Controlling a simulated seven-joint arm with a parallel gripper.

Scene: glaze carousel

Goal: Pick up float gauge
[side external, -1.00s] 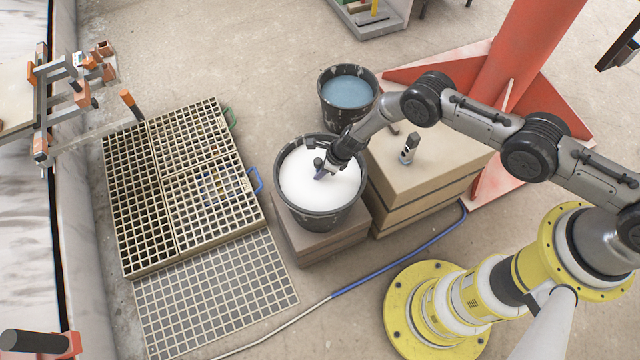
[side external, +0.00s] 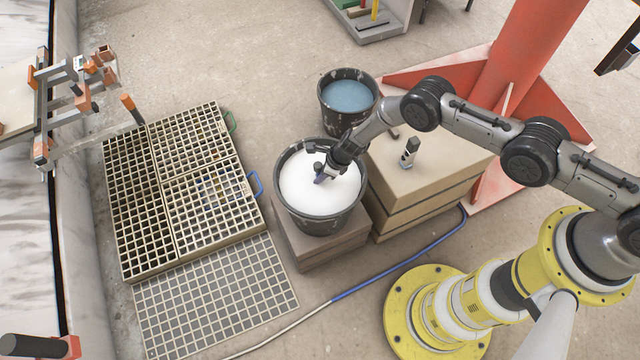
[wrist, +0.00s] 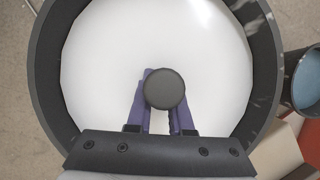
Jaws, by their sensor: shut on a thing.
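A dark round-topped thing, which I take to be the float gauge (wrist: 164,89), sits between the purple fingers of my gripper (wrist: 160,108) in the wrist view. The fingers are shut on it. In the side view my gripper (side external: 321,178) reaches into the white bucket of glaze (side external: 312,217), with the fingertips at or just above the white liquid. The gauge's lower part is hidden; I cannot tell how deep it sits. A dark knob shows beside the fingers in the side view.
The bucket's dark rim (wrist: 48,88) surrounds the gripper. A bucket of blue liquid (side external: 347,95) stands behind. A cardboard-coloured stack (side external: 430,185) with a small grey device (side external: 409,152) is at the right. Gridded racks (side external: 185,190) lie at the left.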

